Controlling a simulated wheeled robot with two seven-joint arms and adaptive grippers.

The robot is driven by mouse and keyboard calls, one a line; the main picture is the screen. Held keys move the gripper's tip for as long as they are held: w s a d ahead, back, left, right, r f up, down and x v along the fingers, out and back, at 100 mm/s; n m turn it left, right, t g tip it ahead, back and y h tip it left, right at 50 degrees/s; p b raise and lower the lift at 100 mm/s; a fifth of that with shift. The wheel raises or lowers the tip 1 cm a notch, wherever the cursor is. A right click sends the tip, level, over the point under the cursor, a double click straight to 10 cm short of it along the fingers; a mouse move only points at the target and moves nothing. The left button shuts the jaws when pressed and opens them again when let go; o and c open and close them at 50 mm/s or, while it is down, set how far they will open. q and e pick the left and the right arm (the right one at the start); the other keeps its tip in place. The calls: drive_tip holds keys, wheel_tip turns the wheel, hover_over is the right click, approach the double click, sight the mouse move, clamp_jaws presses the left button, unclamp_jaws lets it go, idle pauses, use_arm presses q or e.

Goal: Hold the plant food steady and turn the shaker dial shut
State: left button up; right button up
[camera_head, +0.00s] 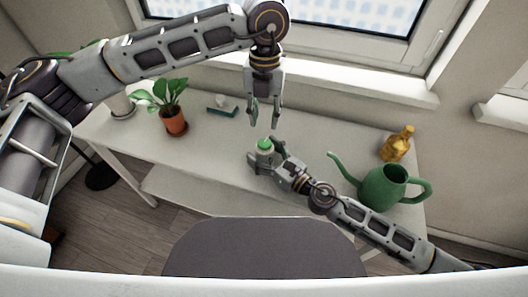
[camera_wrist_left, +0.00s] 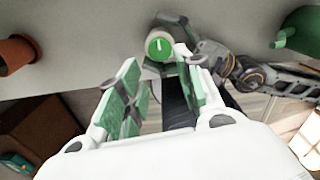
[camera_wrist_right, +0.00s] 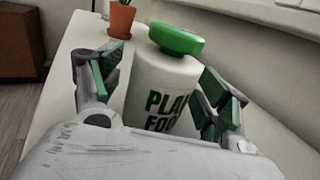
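The plant food (camera_head: 263,156), a white bottle with a green dial on top, stands upright on the table. My right gripper (camera_head: 268,157) is around its body. In the right wrist view the bottle (camera_wrist_right: 162,95) shows dark green lettering and stands between the fingers (camera_wrist_right: 164,80), with a thin gap at the left finger; contact at the right finger cannot be told. My left gripper (camera_head: 264,115) points down above the green dial (camera_head: 264,144), empty, its fingers apart. In the left wrist view the dial (camera_wrist_left: 158,45) shows a pale mark and lies beyond the fingertips.
A potted plant (camera_head: 174,120) and a small green-and-white item (camera_head: 222,107) stand to the left. A green watering can (camera_head: 382,187) and an amber bottle (camera_head: 397,145) are to the right. The window sill (camera_head: 350,82) runs behind. Bare table lies left of the bottle.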

sight(265, 142)
use_arm(q)
drive_tip(key=shift+o, duration=0.3)
use_arm(e)
drive_tip(key=c, duration=1.1)
use_arm(q)
drive_tip(key=o, duration=0.4)
drive_tip(key=shift+r, duration=0.1)
drive_tip(key=shift+o, duration=0.2)
drive_tip(key=shift+r+n, duration=0.5)
drive_tip(key=shift+r, duration=0.7)
drive_tip(key=shift+f, duration=0.1)
drive_tip(key=shift+f, duration=5.9)
drive_tip(key=c, duration=1)
